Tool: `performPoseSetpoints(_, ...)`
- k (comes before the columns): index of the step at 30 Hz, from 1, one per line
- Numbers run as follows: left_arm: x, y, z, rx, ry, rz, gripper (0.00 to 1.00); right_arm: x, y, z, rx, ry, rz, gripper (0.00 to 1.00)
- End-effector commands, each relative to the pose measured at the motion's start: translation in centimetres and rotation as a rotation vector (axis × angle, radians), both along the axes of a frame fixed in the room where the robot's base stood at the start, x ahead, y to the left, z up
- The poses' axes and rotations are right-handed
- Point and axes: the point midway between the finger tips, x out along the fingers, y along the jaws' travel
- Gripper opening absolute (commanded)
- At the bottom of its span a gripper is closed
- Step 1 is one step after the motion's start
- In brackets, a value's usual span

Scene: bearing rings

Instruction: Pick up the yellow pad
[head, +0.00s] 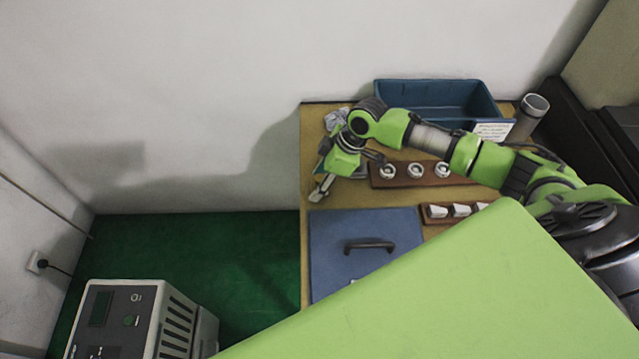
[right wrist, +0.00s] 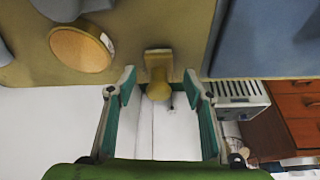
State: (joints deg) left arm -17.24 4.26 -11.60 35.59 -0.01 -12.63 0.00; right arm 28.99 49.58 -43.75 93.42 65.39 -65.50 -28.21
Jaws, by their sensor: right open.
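In the right wrist view, a small yellowish piece (right wrist: 158,62), with a flat rectangular part and a rounded end, shows at the table edge; it looks like the yellow pad. My right gripper (right wrist: 159,86) is open, with its two green-lined fingers to either side of the rounded end. I see no contact, and the gap in depth cannot be told. In the head view my right gripper (head: 322,188) is at the table's left edge, and I cannot make out the pad there. My left gripper is not in view.
The table (head: 316,255) holds a blue bin (head: 432,98), a brown rack with several rings (head: 376,180), a blue plate with a handle (head: 325,240) and a grey cylinder (head: 533,108). A round wooden-coloured disc (right wrist: 80,49) lies beside the pad. A machine (head: 115,315) stands on the green floor.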

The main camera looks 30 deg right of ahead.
Motion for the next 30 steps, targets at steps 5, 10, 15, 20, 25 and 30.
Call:
performPoseSetpoints(5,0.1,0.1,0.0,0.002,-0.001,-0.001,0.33,0.0,0.0,-0.1,0.0,0.0,0.001,0.47)
performPoseSetpoints(10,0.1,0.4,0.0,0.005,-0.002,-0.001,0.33,0.0,0.0,-0.1,0.0,0.0,0.001,0.13)
performPoseSetpoints(15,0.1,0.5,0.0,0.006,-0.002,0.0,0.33,0.0,0.0,-0.1,0.0,0.0,0.001,0.03)
performPoseSetpoints(20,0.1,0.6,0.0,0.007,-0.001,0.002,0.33,0.0,0.0,-0.1,0.0,0.0,0.001,0.03)
performPoseSetpoints(25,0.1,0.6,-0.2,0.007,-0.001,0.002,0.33,0.1,0.0,0.5,0.0,-0.002,0.0,0.03)
performPoseSetpoints(30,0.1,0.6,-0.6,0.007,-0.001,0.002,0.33,0.1,0.0,2.3,0.0,-0.004,0.001,0.03)
